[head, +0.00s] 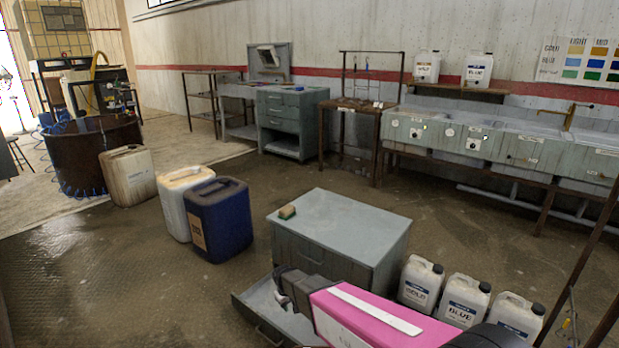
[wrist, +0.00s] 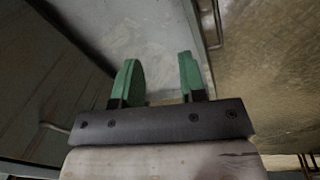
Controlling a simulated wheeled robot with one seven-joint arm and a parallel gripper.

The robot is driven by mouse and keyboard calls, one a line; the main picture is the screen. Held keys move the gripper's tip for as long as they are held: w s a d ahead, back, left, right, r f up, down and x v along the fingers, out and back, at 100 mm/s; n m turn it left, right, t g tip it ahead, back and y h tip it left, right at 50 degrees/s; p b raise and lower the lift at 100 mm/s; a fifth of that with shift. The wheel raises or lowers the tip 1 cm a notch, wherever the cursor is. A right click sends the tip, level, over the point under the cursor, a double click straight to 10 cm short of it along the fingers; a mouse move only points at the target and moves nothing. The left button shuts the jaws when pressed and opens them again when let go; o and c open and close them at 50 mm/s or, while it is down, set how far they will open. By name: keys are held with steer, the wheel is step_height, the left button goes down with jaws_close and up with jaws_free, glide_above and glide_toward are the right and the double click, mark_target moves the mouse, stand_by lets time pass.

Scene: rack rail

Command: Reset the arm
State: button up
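My arm with its pink link reaches in from the lower right of the head view. My gripper (head: 290,287) is over the open drawer (head: 262,310) of a low grey cabinet (head: 345,232). In the wrist view my gripper (wrist: 158,80) has two green fingers set apart, with nothing between them. The grey drawer floor (wrist: 130,25) shows behind the fingers. In the head view the fingertips are small and dark, and part of the drawer is hidden by my arm.
White jugs (head: 420,284) stand right of the cabinet, close to my arm. A blue canister (head: 218,220) and a white canister (head: 182,198) stand to the left. Wet floor (head: 120,285) at the lower left is clear.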

steer(key=s+d+r+m, duration=0.3)
steer(key=s+d+r, duration=0.3)
steer(key=d+r, duration=0.5)
steer(key=s+d+r+m+g+y, duration=0.1)
steer(key=s+d+r+m, duration=0.3)
steer(key=d+r, duration=0.8)
steer(key=s+d, duration=0.2)
steer(key=d, duration=0.2)
steer(key=shift+d+r, duration=0.15)
steer(key=shift+d, duration=0.25)
